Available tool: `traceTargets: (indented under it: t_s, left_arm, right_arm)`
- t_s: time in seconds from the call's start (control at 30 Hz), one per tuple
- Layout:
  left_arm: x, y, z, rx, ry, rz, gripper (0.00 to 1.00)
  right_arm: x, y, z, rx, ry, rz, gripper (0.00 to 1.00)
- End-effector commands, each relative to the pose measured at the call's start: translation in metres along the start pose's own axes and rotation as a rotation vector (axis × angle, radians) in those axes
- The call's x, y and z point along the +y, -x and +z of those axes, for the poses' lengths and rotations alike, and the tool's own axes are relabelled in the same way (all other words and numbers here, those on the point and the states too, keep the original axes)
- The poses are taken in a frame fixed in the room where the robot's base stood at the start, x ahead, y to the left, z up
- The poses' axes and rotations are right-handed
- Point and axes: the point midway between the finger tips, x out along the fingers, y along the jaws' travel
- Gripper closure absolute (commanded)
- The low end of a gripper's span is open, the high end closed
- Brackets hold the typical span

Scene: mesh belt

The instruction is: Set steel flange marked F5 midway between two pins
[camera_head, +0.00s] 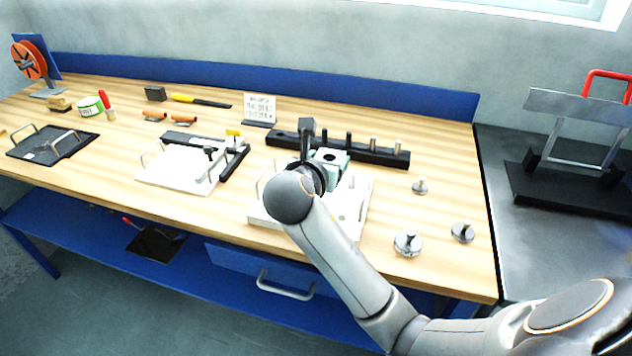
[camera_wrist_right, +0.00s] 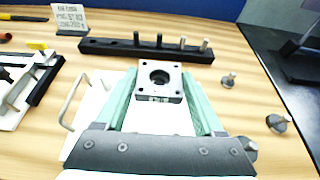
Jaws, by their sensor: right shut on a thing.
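The steel flange (camera_wrist_right: 158,78) is a grey square block with a round dark centre hole and corner holes. In the head view the flange (camera_head: 329,158) shows partly between the fingers, over the back of a white plate (camera_head: 262,216) with wire handles. A small pin (camera_head: 352,182) seems to stand on the plate; my arm hides much of it. I cannot tell whether the flange touches the plate.
A black bar with upright pegs (camera_head: 375,154) lies behind the plate. Several knobbed metal discs (camera_head: 408,243) stand at the right. Another white plate (camera_head: 180,176) with a black frame is at the left. A sign (camera_head: 260,106) stands at the back. Bare wood shows at the right.

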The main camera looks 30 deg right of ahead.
Motion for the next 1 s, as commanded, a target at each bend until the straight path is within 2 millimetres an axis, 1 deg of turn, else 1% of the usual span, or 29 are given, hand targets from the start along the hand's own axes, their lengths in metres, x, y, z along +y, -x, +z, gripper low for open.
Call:
traceTargets:
  t_s: [0.03, 0.07, 0.1, 0.2, 0.3, 0.57, 0.7, 0.8, 1.0]
  left_arm:
    - [0.0, -0.002, 0.003, 0.0, 0.0, 0.0, 0.52]
    - [0.0, -0.003, 0.003, 0.0, 0.0, 0.0, 0.52]
    - [0.0, -0.005, 0.005, 0.0, 0.0, 0.0, 0.52]
    - [0.0, -0.008, 0.009, 0.0, 0.0, 0.0, 0.52]
    - [-0.001, -0.01, 0.011, 0.0, 0.0, 0.001, 0.52]
    - [-0.001, -0.012, 0.013, 0.0, 0.0, 0.001, 0.52]
    - [-0.001, -0.015, 0.016, 0.0, 0.0, 0.001, 0.52]
    - [-0.001, -0.016, 0.018, 0.0, 0.0, 0.001, 0.52]
    - [-0.001, -0.015, 0.017, 0.0, 0.0, 0.001, 0.52]
  right_arm:
    - [0.006, -0.012, -0.001, -0.002, -0.001, -0.002, 1.0]
    - [0.009, -0.019, -0.002, -0.001, -0.002, -0.001, 1.0]
    - [0.013, -0.028, -0.009, 0.0, 0.001, -0.001, 1.0]
    - [0.021, -0.047, -0.021, -0.001, 0.0, 0.0, 1.0]
    - [0.026, -0.061, -0.029, -0.002, -0.002, 0.001, 1.0]
    - [0.033, -0.077, -0.038, -0.002, -0.003, 0.002, 1.0]
    - [0.033, -0.086, -0.058, 0.0, 0.0, 0.003, 1.0]
    - [0.033, -0.089, -0.067, -0.001, -0.001, 0.002, 1.0]
    - [0.033, -0.089, -0.066, -0.004, -0.003, 0.004, 1.0]
